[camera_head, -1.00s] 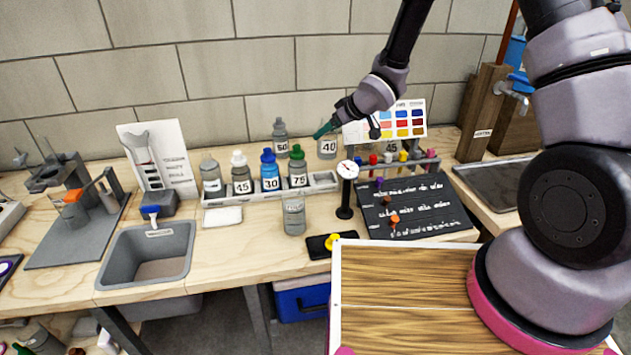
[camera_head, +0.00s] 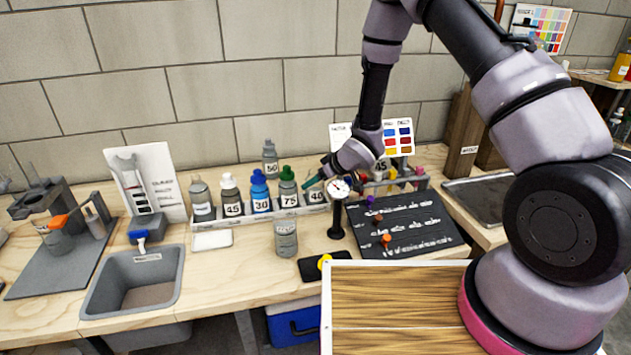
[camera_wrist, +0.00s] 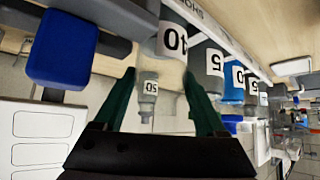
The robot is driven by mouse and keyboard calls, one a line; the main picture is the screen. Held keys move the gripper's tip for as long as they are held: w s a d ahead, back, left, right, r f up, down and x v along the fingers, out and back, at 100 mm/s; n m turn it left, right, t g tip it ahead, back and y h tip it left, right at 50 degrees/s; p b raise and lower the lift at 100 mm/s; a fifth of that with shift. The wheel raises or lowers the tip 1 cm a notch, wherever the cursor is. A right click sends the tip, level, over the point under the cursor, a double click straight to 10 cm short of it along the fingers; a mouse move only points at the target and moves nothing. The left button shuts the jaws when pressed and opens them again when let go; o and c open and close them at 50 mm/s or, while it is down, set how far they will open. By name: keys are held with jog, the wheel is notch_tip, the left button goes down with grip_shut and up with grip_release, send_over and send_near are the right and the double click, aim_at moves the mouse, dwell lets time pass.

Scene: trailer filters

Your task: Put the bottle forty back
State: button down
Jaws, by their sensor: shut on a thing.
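The bottle forty, grey with a white "40" label (camera_head: 317,196), is upright at the right end of the bottle rack (camera_head: 237,222), beside the green-capped 75 bottle (camera_head: 288,195). My gripper (camera_head: 311,182), with green fingers, is shut on its upper part. In the wrist view the bottle forty (camera_wrist: 172,42) sits between the two fingers of my gripper (camera_wrist: 165,85). Its base is partly hidden, so I cannot tell whether it touches the rack floor. The rack also holds the blue 30 bottle (camera_head: 260,195), the 45 bottle (camera_head: 231,197) and a grey bottle (camera_head: 201,200).
A 50 bottle (camera_head: 270,157) stands behind the rack. A dial gauge on a stand (camera_head: 337,212) is close to the right of the bottle forty. A black board (camera_head: 410,225) lies further right, and a sink (camera_head: 135,280) is at left.

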jog(key=shift+c, duration=1.1)
grip_release()
jog(key=shift+f, duration=0.15)
